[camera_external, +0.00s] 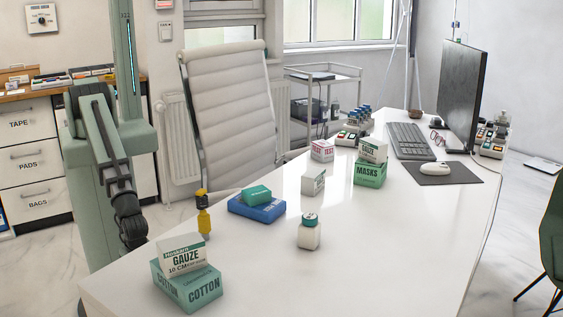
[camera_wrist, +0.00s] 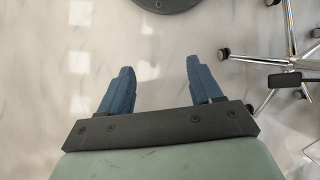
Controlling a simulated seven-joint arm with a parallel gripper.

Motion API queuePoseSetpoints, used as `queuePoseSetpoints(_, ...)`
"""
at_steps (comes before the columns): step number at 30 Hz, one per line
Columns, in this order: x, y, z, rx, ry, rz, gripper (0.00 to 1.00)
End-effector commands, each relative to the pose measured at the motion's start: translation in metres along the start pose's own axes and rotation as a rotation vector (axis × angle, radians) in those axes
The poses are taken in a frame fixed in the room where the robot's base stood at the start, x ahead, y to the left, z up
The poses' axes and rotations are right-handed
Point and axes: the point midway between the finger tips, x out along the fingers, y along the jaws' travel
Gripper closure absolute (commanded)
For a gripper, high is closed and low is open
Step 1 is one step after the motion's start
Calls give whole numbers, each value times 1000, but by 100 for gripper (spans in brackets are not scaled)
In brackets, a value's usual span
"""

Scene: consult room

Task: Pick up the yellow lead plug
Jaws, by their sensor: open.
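The yellow lead plug (camera_external: 204,215) stands upright near the left edge of the white desk (camera_external: 370,265) in the external view. It has a yellow body and a dark band near its top. In the external view my arm is at the left, beside the desk and apart from the plug; the fingers cannot be made out there. The plug is not in the wrist view.
Right of the plug, a green box (camera_external: 257,194) lies on a blue box (camera_external: 257,209). In front, a gauze box (camera_external: 187,256) sits on a cotton box (camera_external: 188,291). A white bottle (camera_external: 309,234) stands farther right. A white chair (camera_external: 230,115) is behind the desk.

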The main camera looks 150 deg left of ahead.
Motion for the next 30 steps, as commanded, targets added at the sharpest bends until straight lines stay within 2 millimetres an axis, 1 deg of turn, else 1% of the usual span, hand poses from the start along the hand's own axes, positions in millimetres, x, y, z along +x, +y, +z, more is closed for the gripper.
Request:
queuePoseSetpoints(1, -15, 2, -10, -22, 13, 6, 36)
queuePoseSetpoints(6, -64, 5, -31, -99, 47, 23, 36)
queuePoseSetpoints(11, -112, 6, -47, -171, 76, 41, 36)
queuePoseSetpoints(15, -155, 6, -58, -235, 102, 58, 36)
queuePoseSetpoints(22, -227, 3, -70, -337, 141, 88, 36)
queuePoseSetpoints(26, -267, 0, -74, -392, 162, 106, 36)
queuePoseSetpoints(30, -312, -5, -75, -453, 185, 128, 36)
